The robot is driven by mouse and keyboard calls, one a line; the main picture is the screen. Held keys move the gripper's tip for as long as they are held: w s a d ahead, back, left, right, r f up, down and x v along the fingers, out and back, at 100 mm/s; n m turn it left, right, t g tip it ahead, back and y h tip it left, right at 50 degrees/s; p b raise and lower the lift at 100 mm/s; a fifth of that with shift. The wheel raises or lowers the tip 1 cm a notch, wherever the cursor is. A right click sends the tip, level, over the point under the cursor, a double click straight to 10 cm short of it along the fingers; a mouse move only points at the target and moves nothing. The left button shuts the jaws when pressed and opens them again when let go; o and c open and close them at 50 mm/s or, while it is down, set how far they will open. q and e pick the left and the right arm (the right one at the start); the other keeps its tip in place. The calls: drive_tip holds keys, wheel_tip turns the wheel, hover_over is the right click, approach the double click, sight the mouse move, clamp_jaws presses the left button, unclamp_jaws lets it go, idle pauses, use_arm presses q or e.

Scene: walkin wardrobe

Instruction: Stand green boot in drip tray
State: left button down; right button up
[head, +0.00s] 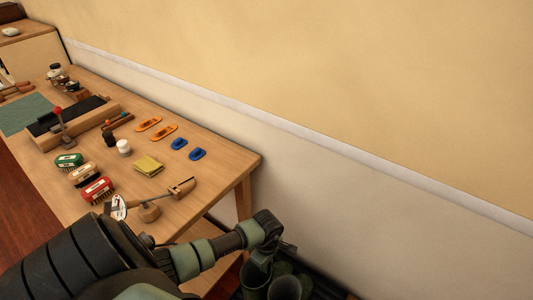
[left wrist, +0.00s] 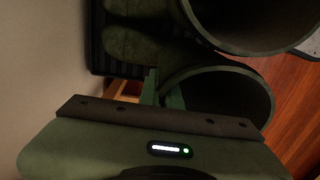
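Two green boots stand upright side by side, one (head: 254,280) under my left gripper and the other (head: 286,289) to its right in the head view. In the left wrist view I look into the near boot's open shaft (left wrist: 235,92); the second boot's shaft (left wrist: 250,48) is above it. Their toes (left wrist: 133,47) point left over a black ridged tray (left wrist: 96,42). My left gripper (left wrist: 163,92) has its fingers close together on either side of the near boot's rim, apparently shut on it. The boots' soles are hidden. My right gripper is not in view.
A wooden workbench (head: 215,168) stands left of the boots, with brushes (head: 97,190), a yellow cloth (head: 148,166) and other small items on it. The wall (head: 360,205) is close behind. Reddish wooden floor (left wrist: 296,95) shows beside the boots.

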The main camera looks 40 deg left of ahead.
use_arm(q)
drive_tip(key=shift+w, duration=0.1)
drive_tip(key=shift+f, duration=0.1)
drive_tip(key=c, duration=1.6)
unclamp_jaws()
wheel_tip(320, 180, up, 12)
drive_tip(key=shift+r+p, duration=0.2)
drive_tip(key=shift+p, duration=0.25)
drive_tip(key=shift+f, duration=0.1)
